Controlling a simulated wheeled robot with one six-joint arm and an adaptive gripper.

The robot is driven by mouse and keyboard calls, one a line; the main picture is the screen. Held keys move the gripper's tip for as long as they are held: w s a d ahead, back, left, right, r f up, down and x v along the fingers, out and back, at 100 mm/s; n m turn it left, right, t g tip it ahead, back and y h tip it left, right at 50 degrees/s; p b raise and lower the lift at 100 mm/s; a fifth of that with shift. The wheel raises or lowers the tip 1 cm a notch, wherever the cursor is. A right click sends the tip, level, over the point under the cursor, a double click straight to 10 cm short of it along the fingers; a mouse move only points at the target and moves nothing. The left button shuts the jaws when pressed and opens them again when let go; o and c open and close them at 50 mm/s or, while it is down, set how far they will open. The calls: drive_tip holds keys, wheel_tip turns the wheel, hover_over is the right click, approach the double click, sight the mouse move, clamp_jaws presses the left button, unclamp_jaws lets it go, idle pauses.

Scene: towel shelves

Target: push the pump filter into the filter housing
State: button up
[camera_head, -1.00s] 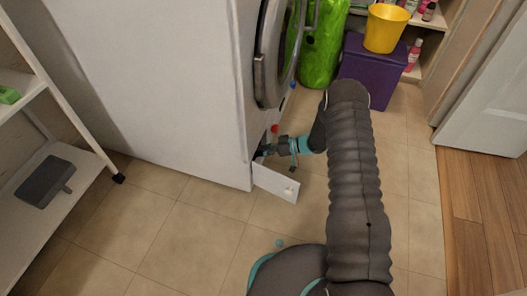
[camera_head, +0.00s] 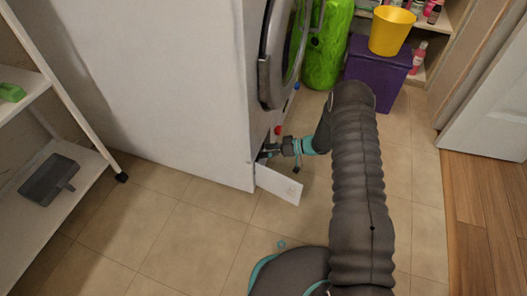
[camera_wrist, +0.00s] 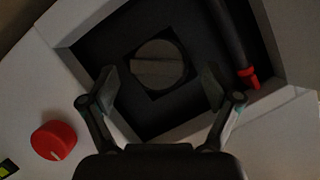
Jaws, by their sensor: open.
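The pump filter (camera_wrist: 158,64) is a round dark grey cap with a bar across its face. It shows in the wrist view inside the dark recess low on the washing machine, and looks seated in the square filter housing (camera_wrist: 186,88). How deep it sits I cannot tell. My gripper (camera_wrist: 160,80) is open, its fingers on either side of the filter in the picture, with no clear contact. In the head view my gripper (camera_head: 268,151) is at the opening at the washer's (camera_head: 160,80) lower front corner; the filter is hidden there.
The white flap (camera_head: 278,184) hangs open below the recess. A red knob (camera_wrist: 54,140) and a red-tipped dark hose (camera_wrist: 248,76) flank the opening. A purple box (camera_head: 378,72) with a yellow bucket (camera_head: 391,30) stands behind. The tiled floor at front left is clear.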

drive_tip(key=v, duration=1.1)
